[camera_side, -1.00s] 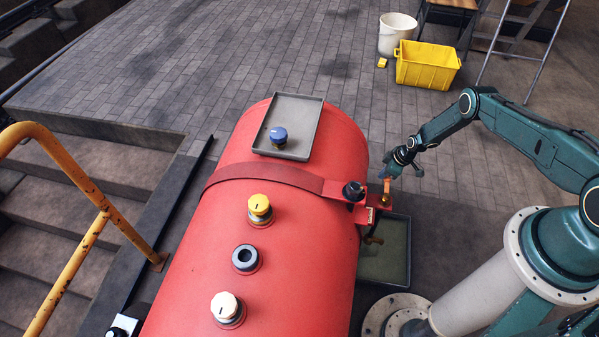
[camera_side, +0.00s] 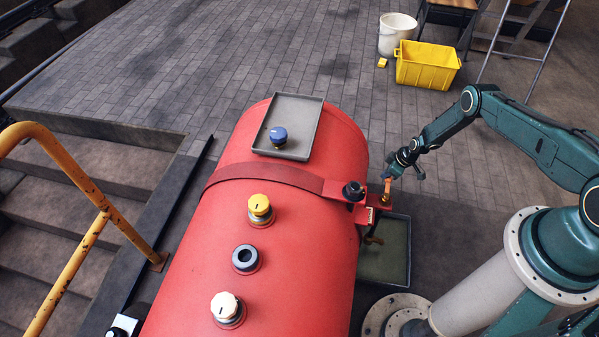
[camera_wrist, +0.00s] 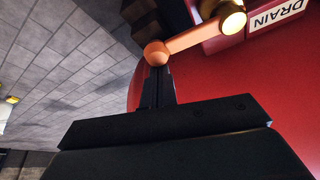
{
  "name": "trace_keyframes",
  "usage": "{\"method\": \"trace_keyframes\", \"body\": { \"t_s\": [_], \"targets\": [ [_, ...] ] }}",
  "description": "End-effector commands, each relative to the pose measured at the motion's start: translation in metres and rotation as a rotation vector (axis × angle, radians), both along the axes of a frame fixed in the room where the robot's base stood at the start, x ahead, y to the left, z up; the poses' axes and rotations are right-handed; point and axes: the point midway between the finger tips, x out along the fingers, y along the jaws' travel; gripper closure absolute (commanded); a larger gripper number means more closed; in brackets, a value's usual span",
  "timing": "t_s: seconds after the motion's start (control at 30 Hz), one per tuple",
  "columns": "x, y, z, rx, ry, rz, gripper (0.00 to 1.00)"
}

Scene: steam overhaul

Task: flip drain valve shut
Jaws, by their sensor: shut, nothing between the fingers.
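The drain valve has an orange lever (camera_side: 387,186) on a red bracket at the right side of the red boiler (camera_side: 290,230). In the wrist view the lever (camera_wrist: 195,38) runs from a brass pivot (camera_wrist: 232,18) down-left to a round orange knob (camera_wrist: 157,53). A white DRAIN label (camera_wrist: 279,14) is beside the pivot. My gripper (camera_side: 390,174) is shut and empty at the lever's free end. In the wrist view my gripper's fingertips (camera_wrist: 157,70) are right at the knob; whether they touch it I cannot tell.
A black knob (camera_side: 353,191) stands on the bracket close left of the lever. A dark tray (camera_side: 398,274) lies below the bracket. A grey tray (camera_side: 315,110) with a blue knob (camera_side: 278,137) sits on the boiler. The floor beyond my gripper is clear up to the yellow crate (camera_side: 427,68).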

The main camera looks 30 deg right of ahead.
Motion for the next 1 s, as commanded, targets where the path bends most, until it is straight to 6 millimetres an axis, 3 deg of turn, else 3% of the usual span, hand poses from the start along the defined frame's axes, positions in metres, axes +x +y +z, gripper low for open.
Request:
{"method": "trace_keyframes", "body": {
  "t_s": [0.27, 1.0],
  "targets": [
    [-0.009, -0.009, 0.000, -0.001, 0.003, -0.137, 1.00],
    [-0.061, -0.030, 0.000, -0.002, 0.005, -0.819, 1.00]
  ]
}}
